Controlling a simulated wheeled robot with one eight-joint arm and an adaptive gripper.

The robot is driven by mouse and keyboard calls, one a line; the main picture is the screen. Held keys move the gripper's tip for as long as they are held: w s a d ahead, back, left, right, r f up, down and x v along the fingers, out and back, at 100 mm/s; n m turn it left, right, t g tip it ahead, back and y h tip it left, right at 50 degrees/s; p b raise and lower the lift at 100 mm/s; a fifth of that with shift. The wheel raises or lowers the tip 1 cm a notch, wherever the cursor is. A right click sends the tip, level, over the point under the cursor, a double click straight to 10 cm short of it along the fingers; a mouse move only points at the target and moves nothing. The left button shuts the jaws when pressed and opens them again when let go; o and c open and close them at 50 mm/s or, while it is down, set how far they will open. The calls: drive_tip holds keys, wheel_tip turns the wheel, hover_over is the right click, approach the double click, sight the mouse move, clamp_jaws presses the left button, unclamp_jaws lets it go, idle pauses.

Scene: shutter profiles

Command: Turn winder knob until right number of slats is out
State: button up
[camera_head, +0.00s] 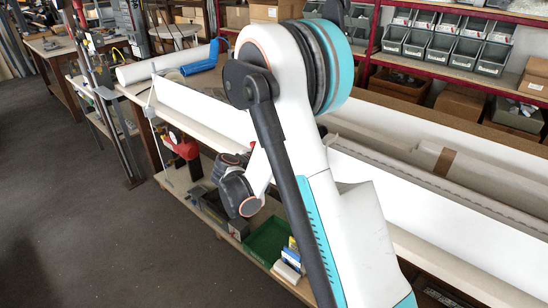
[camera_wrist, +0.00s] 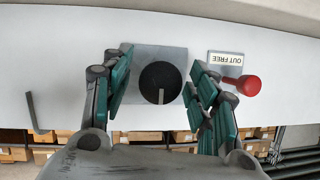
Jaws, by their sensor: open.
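In the wrist view a round black knob (camera_wrist: 152,78) with a pale pointer line sits on a square grey plate (camera_wrist: 177,55) on a white surface. The pointer line runs toward the bottom of the picture. My gripper (camera_wrist: 161,82) is open, one teal-padded finger on each side of the knob. Gaps show between the fingers and the knob. To the right are a small sign (camera_wrist: 227,58), upside down, reading "OUT FREE", and a red-ended lever (camera_wrist: 244,85). In the head view my arm hides the knob. I cannot make out slats coming out.
A thin dark bar (camera_wrist: 35,112) stands at the left of the wrist view. In the head view a long workbench (camera_head: 405,242) carries white profiles, with a green crate (camera_head: 266,243) on its lower shelf. Grey bins (camera_head: 455,42) fill the rear shelving. The floor (camera_head: 75,215) at left is clear.

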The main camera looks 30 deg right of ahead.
drive_tip(key=c, duration=1.1)
drive_tip(key=shift+f, duration=0.1)
drive_tip(key=shift+s+f+m+t+b, duration=0.1)
drive_tip(key=shift+m+t+b, duration=0.8)
drive_tip(key=shift+m+b, duration=0.3)
drive_tip(key=m+t+b, duration=0.1)
drive_tip(key=m+b, duration=0.1)
drive_tip(key=shift+m+t, duration=0.3)
drive_tip(key=m+t, duration=0.1)
drive_tip(key=m, duration=0.1)
drive_tip(key=m+t, duration=0.1)
drive_tip(key=m, duration=0.1)
drive_tip(key=shift+m+h, duration=0.3)
drive_tip(key=shift+m, duration=0.1)
